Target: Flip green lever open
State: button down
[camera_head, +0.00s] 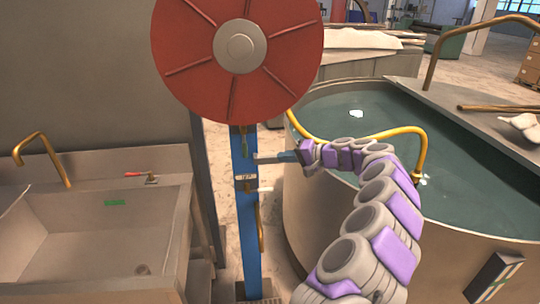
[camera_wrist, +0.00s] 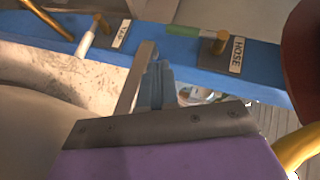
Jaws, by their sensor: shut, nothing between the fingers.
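The green lever (camera_head: 244,143) is on the blue post below the red reel. In the wrist view the green lever (camera_wrist: 185,30) lies along the blue post (camera_wrist: 265,62), beside a brass stem and a HOSE label (camera_wrist: 237,54). My gripper (camera_head: 258,160) is shut and empty. It reaches in from the right at the post, just below the green lever. In the wrist view my gripper (camera_wrist: 152,62) points up at the post between the two labels, below and left of the green lever. Whether its tip touches the post is unclear.
A white lever (camera_wrist: 87,42) with a TAP label (camera_wrist: 121,33) is left of my gripper in the wrist view. The red reel (camera_head: 285,60) hangs above. A yellow hose (camera_head: 421,150) curves over the water tank (camera_head: 300,225). A sink (camera_head: 100,190) stands left.

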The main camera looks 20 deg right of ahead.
jog(key=v, duration=0.5)
jog(key=shift+p, duration=0.3)
jog(key=s+a+r+n+g+y, duration=0.1)
jog(key=s+a+r+n+g, duration=0.15)
jog(key=a, duration=0.55)
jog(key=s+a+r+n+g, duration=0.2)
jog(key=s+a+r, duration=0.1)
jog(key=a, duration=0.6)
jog(key=s+a+r+n+g+y, duration=0.1)
jog(key=s+a+r+n+g, duration=0.15)
jog(key=a, duration=0.55)
jog(key=s+a+f+n+g+h, duration=0.1)
jog(key=s+a+f+g+h, duration=0.15)
jog(key=s+a, duration=0.75)
jog(key=s+d+f+g+h, duration=0.1)
jog(key=s+d+f+h, duration=0.1)
jog(key=s, duration=0.7)
jog(key=s+d+f+g+h, duration=0.1)
jog(key=s+d+f+h, duration=0.2)
jog(key=s, duration=0.7)
jog(key=s+d+f+g+h, duration=0.1)
jog(key=s+d+f+h, duration=0.2)
jog(key=s+f, duration=0.3)
jog(key=s+d, duration=0.1)
jog(key=s, duration=0.2)
jog(key=shift+s+d, duration=0.2)
jog(key=shift+s, duration=0.15)
